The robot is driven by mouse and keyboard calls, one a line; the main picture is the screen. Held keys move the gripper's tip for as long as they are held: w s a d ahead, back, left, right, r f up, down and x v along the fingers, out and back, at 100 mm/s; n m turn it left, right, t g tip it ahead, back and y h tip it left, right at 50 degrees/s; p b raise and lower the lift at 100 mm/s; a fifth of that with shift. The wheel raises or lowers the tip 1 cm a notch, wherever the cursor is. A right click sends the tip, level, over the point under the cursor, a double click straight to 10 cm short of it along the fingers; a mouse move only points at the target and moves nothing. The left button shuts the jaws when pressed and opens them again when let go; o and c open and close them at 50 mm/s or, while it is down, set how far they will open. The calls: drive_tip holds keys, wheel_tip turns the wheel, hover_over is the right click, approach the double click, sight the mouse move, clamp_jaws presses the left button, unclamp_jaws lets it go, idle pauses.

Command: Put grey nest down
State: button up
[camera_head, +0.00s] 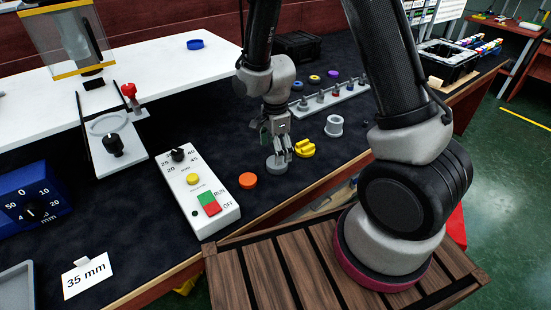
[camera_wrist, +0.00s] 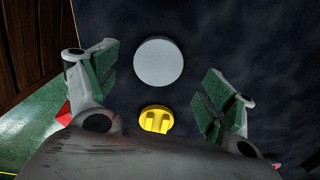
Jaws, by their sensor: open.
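A round, flat grey piece (camera_head: 277,164), which looks like the grey nest, lies on the dark mat at the front edge of the bench. In the wrist view it is a plain grey disc (camera_wrist: 159,63) beyond and between the spread fingers, with dark gaps on both sides. My gripper (camera_head: 280,150) is open and points down just above the grey piece; its fingers (camera_wrist: 160,85) do not appear to touch it. Whether the disc's underside rests fully on the mat is hidden.
A yellow knobbed piece (camera_head: 305,148) lies close to the right of the gripper. An orange disc (camera_head: 248,181) and a control box (camera_head: 197,190) are to the left. A grey ring (camera_head: 334,126) and a peg rack (camera_head: 330,96) stand behind right.

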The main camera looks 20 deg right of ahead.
drive_tip(key=s+d+r+n+t, duration=0.1)
drive_tip(key=d+r+n, duration=0.1)
drive_tip(key=r, duration=0.6)
drive_tip(key=s+d+r+n, duration=0.1)
drive_tip(key=d+r+n, duration=0.15)
drive_tip(key=r, duration=0.55)
drive_tip(key=s+d+r+n+t, duration=0.1)
drive_tip(key=s+d+r+n, duration=0.4)
drive_tip(key=s+r+n, duration=0.1)
drive_tip(key=s+d+r+n+t, duration=0.2)
drive_tip(key=s+d+r+n, duration=0.3)
drive_tip(key=s, duration=0.6)
wheel_tip(320, 180, up, 3)
drive_tip(key=shift+s+d+f+n, duration=0.15)
drive_tip(key=shift+d+n, duration=0.1)
drive_tip(key=shift+n, duration=0.3)
